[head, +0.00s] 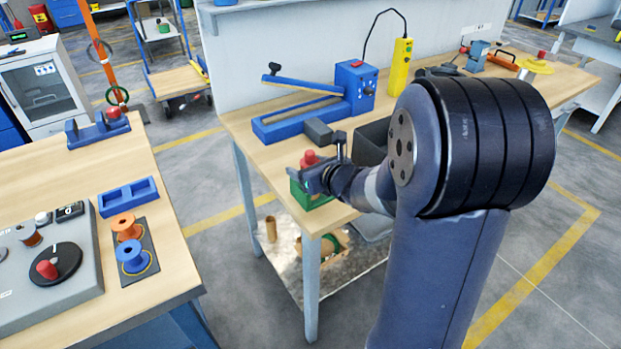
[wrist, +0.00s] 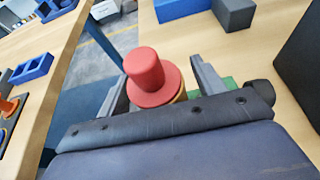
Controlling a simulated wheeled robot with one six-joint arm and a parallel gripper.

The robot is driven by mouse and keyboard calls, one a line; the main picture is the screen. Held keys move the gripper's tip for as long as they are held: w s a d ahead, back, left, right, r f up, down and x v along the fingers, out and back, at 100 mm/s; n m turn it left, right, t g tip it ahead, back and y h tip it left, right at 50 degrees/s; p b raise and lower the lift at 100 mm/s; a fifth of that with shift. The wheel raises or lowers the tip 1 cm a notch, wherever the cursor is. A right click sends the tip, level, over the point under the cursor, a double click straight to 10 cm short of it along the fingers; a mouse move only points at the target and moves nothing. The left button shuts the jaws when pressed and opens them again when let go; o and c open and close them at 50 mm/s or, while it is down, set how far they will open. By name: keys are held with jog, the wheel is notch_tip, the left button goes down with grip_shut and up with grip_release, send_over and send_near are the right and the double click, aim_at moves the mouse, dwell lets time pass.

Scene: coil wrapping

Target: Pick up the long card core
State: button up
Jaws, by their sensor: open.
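A brown card tube (head: 271,229), which looks like a card core, stands upright on the lower shelf under the middle bench. It is well below my gripper and apart from it. My gripper (head: 318,177) is open at the front corner of the bench top. In the wrist view my gripper (wrist: 162,88) has its two grey fingers on either side of a red knobbed piece (wrist: 145,68) with a wide round flange. The red piece (head: 309,158) sits above a green block (head: 303,194). Whether the fingers touch it I cannot tell. The tube does not show in the wrist view.
A blue sealer (head: 292,122), a dark grey block (head: 319,132) and a black bin (head: 371,143) stand on the bench near my gripper. A bench leg (head: 310,290) stands in front of the lower shelf (head: 279,261). Another table (head: 169,209) is at the left, across an open floor gap.

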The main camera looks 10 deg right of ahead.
jog(key=shift+w+a+f, duration=0.1)
jog(key=shift+w+f, duration=0.05)
jog(key=shift+w, duration=0.15)
jog(key=c, duration=1.1)
